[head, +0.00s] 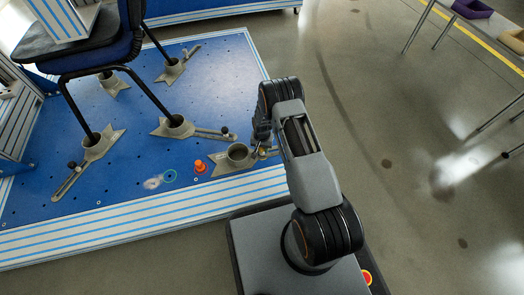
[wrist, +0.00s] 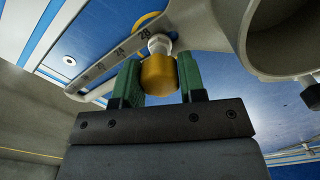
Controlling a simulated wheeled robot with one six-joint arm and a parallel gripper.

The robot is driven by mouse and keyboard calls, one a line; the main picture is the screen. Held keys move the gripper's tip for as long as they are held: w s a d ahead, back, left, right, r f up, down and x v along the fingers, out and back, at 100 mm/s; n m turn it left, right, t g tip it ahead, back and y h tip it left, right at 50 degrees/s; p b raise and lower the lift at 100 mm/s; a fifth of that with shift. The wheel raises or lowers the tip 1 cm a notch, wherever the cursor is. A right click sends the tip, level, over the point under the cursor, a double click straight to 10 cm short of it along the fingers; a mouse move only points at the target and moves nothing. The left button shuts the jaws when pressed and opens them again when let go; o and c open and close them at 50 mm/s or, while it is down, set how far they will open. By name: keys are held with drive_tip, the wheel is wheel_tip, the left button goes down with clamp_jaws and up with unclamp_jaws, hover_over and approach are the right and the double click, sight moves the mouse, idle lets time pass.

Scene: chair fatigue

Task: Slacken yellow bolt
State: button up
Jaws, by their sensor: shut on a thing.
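The yellow bolt (wrist: 160,75) sits between the two green fingers of my gripper (wrist: 158,82) in the wrist view. My gripper is shut on it. The clamp's round cup (wrist: 258,62) is at the upper right. In the head view the same clamp's empty cup (head: 238,152) stands near the front right of the blue plate, and my gripper (head: 262,147) is beside it, mostly hidden by my arm.
A chair (head: 95,50) stands on the blue plate (head: 205,75) with its legs in other grey clamps (head: 178,127). An orange cone-like piece (head: 200,167) lies left of the empty cup. Tables with bins (head: 472,8) stand at the upper right. The floor to the right is clear.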

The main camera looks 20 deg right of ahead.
drive_tip(key=n, duration=0.2)
drive_tip(key=shift+n, duration=0.4)
drive_tip(key=n, duration=0.4)
drive_tip(key=o, duration=0.9)
drive_tip(key=m, duration=0.4)
